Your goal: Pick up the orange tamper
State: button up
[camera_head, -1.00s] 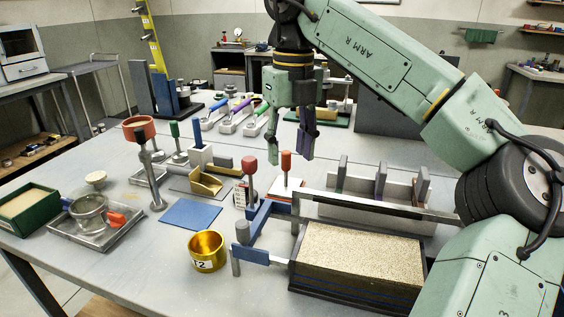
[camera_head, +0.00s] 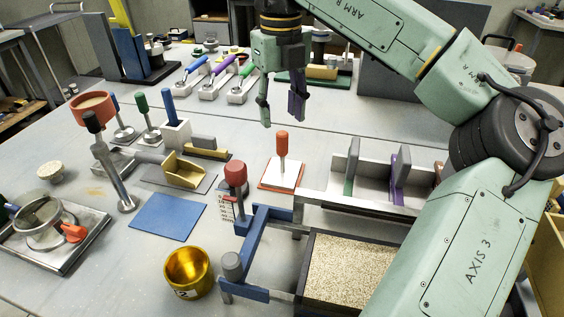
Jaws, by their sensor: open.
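The orange tamper (camera_head: 282,146) stands upright, handle up, on a white block or plate with a red-orange edge, right of the middle of the table. My gripper (camera_head: 281,112) points down with its two fingers apart and nothing between them. In the picture it appears just above the top of the orange handle, apart from it. How far behind or above the handle it really is, I cannot tell. The tamper's handle is fully in view.
A red-topped post (camera_head: 235,176) stands left of the tamper, beside a blue frame (camera_head: 262,228). A tray with upright dividers (camera_head: 352,166) is to the right, near my arm. Green (camera_head: 142,104) and blue-handled tools stand at left. A blue mat (camera_head: 167,216) is bare.

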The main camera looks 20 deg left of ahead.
aim_at(282, 133)
jog(key=shift+d+f+p, duration=0.1)
jog(key=shift+f+p, duration=0.6)
jog(key=shift+f, duration=2.35)
jog(key=shift+c, duration=0.5)
grip_shut()
